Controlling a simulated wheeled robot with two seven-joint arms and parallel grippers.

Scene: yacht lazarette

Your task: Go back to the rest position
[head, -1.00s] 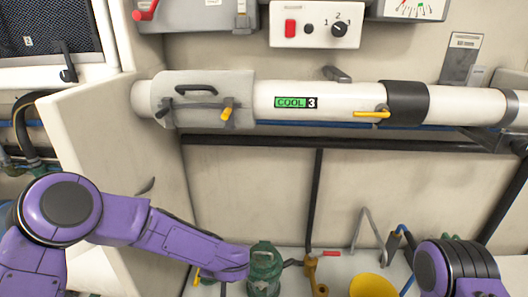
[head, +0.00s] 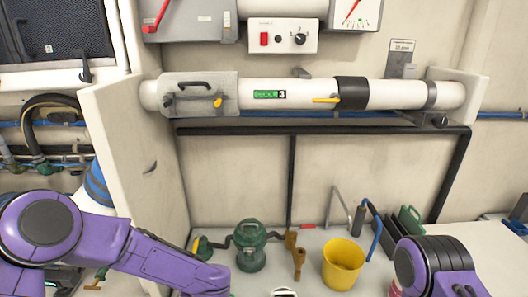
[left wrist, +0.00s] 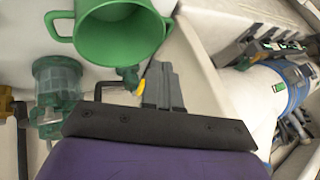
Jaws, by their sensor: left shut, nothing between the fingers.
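My left gripper shows in the left wrist view as dark grey fingers (left wrist: 162,84), closed together with nothing between them. A green cup-like vessel with handles (left wrist: 118,32) lies above and left of the fingers in that view. In the head view my purple left arm reaches in from the lower left, and its gripper is out of the picture. My purple right arm shows only as a rounded joint at the lower right. Its gripper is hidden from both views.
A green strainer (head: 250,248), brass fitting (head: 296,254) and yellow bucket (head: 342,264) stand on the pale surface. A white pipe (head: 310,94) crosses the wall above. A pale upright panel (head: 140,175) stands beside my left arm. Bare surface lies at the far right.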

